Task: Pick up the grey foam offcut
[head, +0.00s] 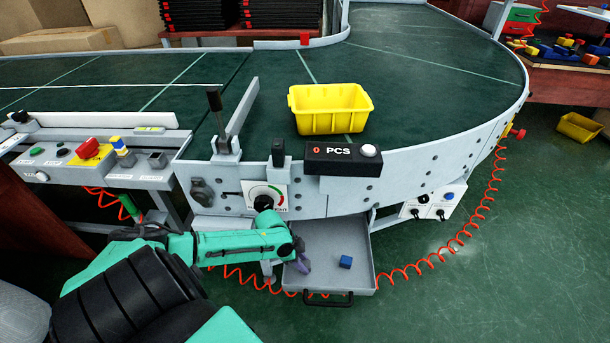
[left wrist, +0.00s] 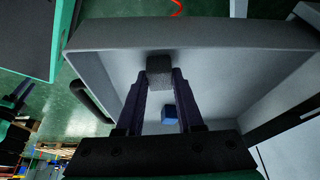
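The grey foam offcut (left wrist: 160,68) is a small dark grey block between the two fingertips of my left gripper in the left wrist view. The fingers touch it on both sides, so the gripper (left wrist: 160,80) looks shut on it. In the head view my left gripper (head: 303,264) is at the left part of the open grey drawer (head: 350,284), and I cannot make out the offcut there. I cannot tell whether it is clear of the drawer floor.
A blue cube (head: 346,262) lies in the drawer, right of my left gripper. The conveyor (head: 420,75) curves above the drawer, with a yellow bin (head: 330,124) on it and a counter box (head: 343,158) at its edge. A red coiled hose (head: 440,254) runs beside the drawer.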

